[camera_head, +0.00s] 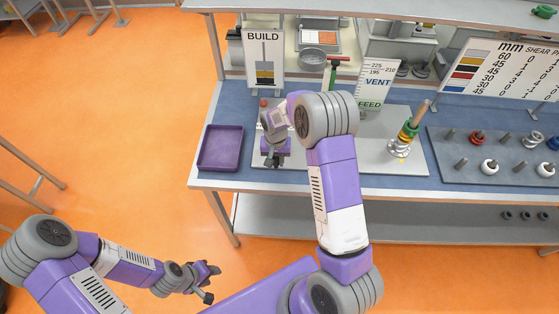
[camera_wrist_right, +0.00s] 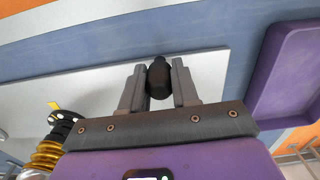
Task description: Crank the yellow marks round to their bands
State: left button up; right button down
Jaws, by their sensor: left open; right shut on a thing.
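My right gripper (camera_head: 272,162) is over the left part of a grey plate on the bench. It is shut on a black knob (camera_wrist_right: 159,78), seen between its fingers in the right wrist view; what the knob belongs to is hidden. My left gripper (camera_head: 207,284) is open and empty, low in front of the bench. A small yellow mark (camera_head: 402,161) shows on the plate (camera_head: 420,165) below a stack of rings with a wooden handle (camera_head: 408,132). In the right wrist view a yellow-and-black piece (camera_wrist_right: 65,115) tops a gold ribbed part (camera_wrist_right: 46,155). The VENT/FEED scale board (camera_head: 377,86) stands behind; my arm hides part of the plate.
A purple tray (camera_head: 203,167) lies left of the plate. A BUILD sign (camera_head: 264,37) stands behind it. To the right, a dark pegboard (camera_head: 460,180) holds coloured rings, with a mm chart (camera_head: 497,68) behind. Blue bench top (camera_head: 225,110) is free behind the tray.

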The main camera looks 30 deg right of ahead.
jog(key=shift+w+a+m, duration=0.2)
jog(key=shift+a+m, duration=0.3)
jog(key=shift+m, duration=0.5)
jog(key=c, duration=0.8)
grip_release()
jog(key=shift+c, duration=0.2)
jog(key=shift+r, duration=0.1)
notch_tip(320, 180, up, 7)
jog(key=shift+r, duration=0.2)
